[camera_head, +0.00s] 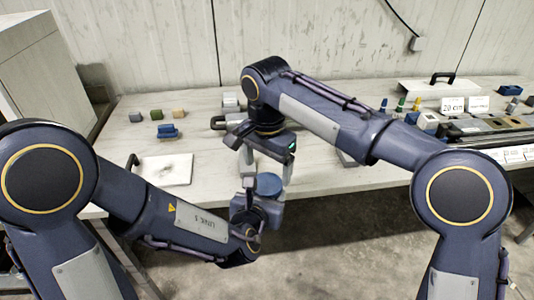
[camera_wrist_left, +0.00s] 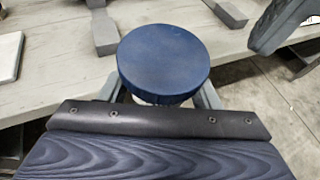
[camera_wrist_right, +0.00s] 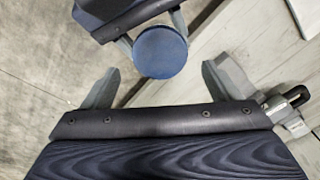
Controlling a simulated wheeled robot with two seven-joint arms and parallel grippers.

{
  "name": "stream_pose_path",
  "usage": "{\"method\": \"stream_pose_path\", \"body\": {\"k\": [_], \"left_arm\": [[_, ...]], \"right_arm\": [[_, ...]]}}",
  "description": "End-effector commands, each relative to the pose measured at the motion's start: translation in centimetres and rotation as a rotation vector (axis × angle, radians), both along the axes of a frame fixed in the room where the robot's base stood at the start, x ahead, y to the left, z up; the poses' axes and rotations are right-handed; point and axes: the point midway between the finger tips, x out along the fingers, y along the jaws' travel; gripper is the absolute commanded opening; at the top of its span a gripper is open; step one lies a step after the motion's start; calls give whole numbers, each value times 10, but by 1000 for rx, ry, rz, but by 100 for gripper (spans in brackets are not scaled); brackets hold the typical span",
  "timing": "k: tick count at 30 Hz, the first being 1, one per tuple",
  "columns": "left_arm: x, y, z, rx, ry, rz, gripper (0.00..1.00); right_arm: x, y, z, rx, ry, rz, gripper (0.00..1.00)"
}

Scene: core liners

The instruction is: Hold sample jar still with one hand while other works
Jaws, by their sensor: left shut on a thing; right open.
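The sample jar shows as a round dark blue lid (camera_head: 269,184) in the head view, near the table's front edge. The lid also fills the middle of the left wrist view (camera_wrist_left: 163,60) and shows in the right wrist view (camera_wrist_right: 161,52). My left gripper (camera_head: 268,196) is shut on the jar, its fingers on either side below the lid. The jar's body is mostly hidden. My right gripper (camera_head: 267,178) is open and empty, pointing down above and beside the jar. In the right wrist view its fingers (camera_wrist_right: 160,85) are spread wide, with the lid beyond them, apart from it.
A white board (camera_head: 164,170) lies at the table's left, with small coloured blocks (camera_head: 168,131) behind it. Bottles with coloured tops (camera_head: 400,104), sign cards (camera_head: 453,105) and a long core tray (camera_head: 490,126) stand at the right. Bare floor (camera_head: 345,230) lies before the table.

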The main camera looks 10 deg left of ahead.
Motion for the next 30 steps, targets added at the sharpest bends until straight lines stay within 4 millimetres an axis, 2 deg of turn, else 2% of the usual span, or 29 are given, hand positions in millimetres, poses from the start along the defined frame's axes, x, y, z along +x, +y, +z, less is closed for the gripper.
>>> {"method": "stream_pose_path", "body": {"k": [3,7,19,27,30], "left_arm": [[0,0,0,0,-1,0,0],[0,0,0,0,-1,0,0],[0,0,0,0,-1,0,0],[0,0,0,0,-1,0,0],[0,0,0,0,-1,0,0]], "right_arm": [[1,0,-19,-2,3,0,83],[2,0,-32,0,1,1,83],[2,0,-39,1,0,1,81],[2,0,-39,1,0,2,46],[2,0,-39,1,0,2,37]]}}
